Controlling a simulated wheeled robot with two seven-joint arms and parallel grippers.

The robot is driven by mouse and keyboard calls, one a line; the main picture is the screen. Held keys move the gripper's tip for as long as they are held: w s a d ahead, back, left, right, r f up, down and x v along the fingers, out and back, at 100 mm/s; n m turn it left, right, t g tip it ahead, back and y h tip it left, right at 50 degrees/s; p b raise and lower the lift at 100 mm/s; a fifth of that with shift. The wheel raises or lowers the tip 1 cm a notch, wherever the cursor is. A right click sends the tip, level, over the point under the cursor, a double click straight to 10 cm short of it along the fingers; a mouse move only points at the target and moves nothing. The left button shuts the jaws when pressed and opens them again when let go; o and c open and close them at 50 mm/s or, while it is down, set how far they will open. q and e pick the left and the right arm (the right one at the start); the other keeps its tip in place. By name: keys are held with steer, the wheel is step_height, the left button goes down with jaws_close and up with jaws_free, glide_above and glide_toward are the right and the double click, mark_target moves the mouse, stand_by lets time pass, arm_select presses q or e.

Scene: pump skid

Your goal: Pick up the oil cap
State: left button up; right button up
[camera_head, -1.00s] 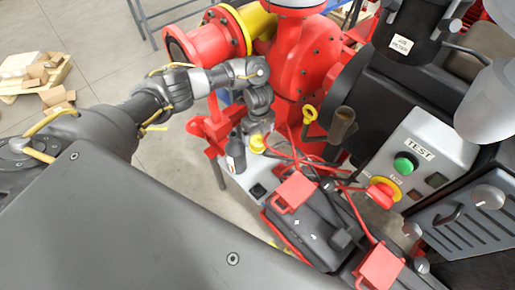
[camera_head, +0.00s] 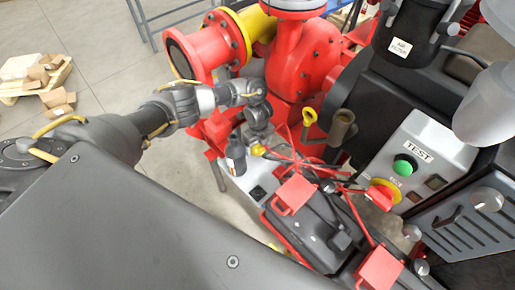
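A small yellow piece that looks like the oil cap (camera_head: 258,150) shows just below my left gripper, beside a dark bottle (camera_head: 235,157) on the light grey shelf (camera_head: 238,182). My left gripper (camera_head: 261,139) points down right above it. The fingers are small and partly hidden, so I cannot tell whether they are open or touching the yellow piece. My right gripper is not in view.
A battery (camera_head: 318,232) with red clamps and cables lies close in front of the gripper. Red pump housing (camera_head: 303,58) stands behind. A control box (camera_head: 428,150) with a green button and red stop knob is at the right.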

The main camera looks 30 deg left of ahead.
arm_select(q)
steer(key=c, duration=0.9)
step_height(320, 180, up, 10)
steer(key=shift+p, duration=0.85)
